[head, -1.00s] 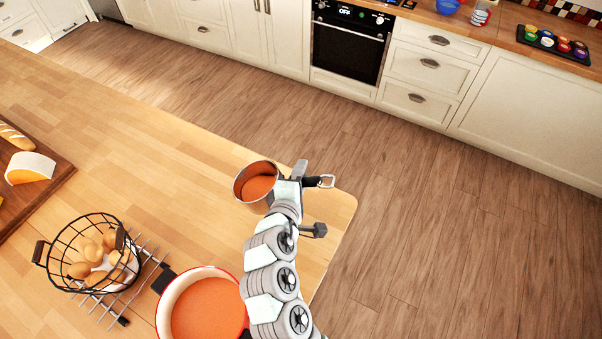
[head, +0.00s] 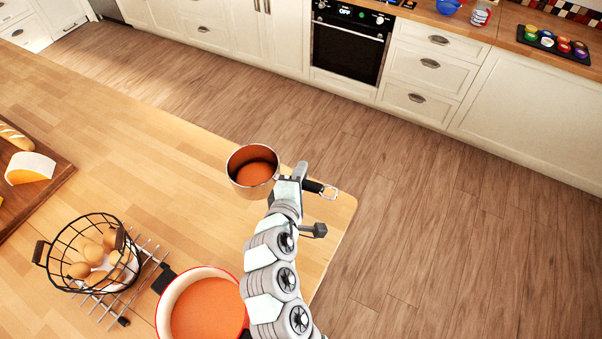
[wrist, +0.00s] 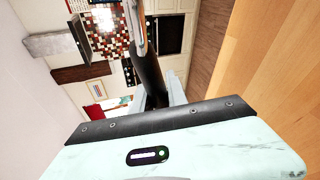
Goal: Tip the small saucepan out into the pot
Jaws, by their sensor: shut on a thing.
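The small saucepan (head: 238,180) is steel with orange-red liquid low inside. It is nearly upright near the island's right corner, with its handle (head: 322,189) pointing right. My gripper (head: 301,180) is shut on the black handle, which also shows in the wrist view (wrist: 150,72). The gap between saucepan and countertop is hard to judge. The pot (head: 172,297), red-rimmed and cream inside, stands at the bottom of the head view, below and left of the saucepan. It holds orange-red liquid, and my arm covers its right edge.
A black wire basket (head: 46,262) of brown eggs stands on a metal rack (head: 146,268) left of the pot. A wooden board (head: 57,177) with bread and cheese lies at far left. The countertop (head: 150,170) between is bare. The island's edge drops to floor (head: 400,190).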

